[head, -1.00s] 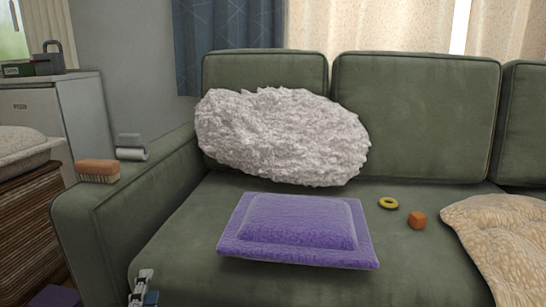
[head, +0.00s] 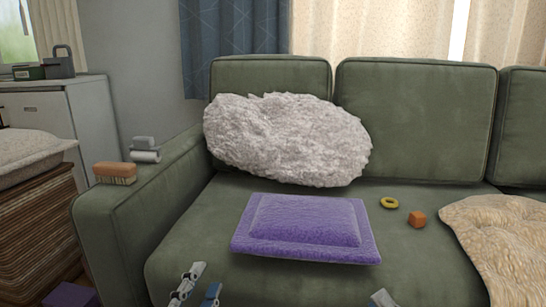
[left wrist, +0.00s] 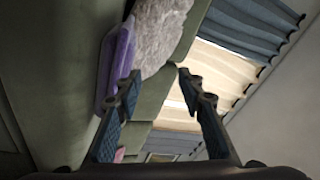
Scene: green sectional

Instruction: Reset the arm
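My left gripper (head: 198,288) shows at the bottom of the head view, in front of the sofa seat. In the left wrist view my left gripper (left wrist: 158,82) has its two fingers spread wide apart with nothing between them. Part of my right gripper (head: 382,298) shows at the bottom edge of the head view. Too little of it is visible to tell whether it is open or shut. No object shows in either gripper.
A purple cushion (head: 305,228) lies on the green sofa (head: 190,245), with a white fluffy pillow (head: 287,140) behind it. A brush (head: 115,173) and a lint roller (head: 145,150) rest on the armrest.

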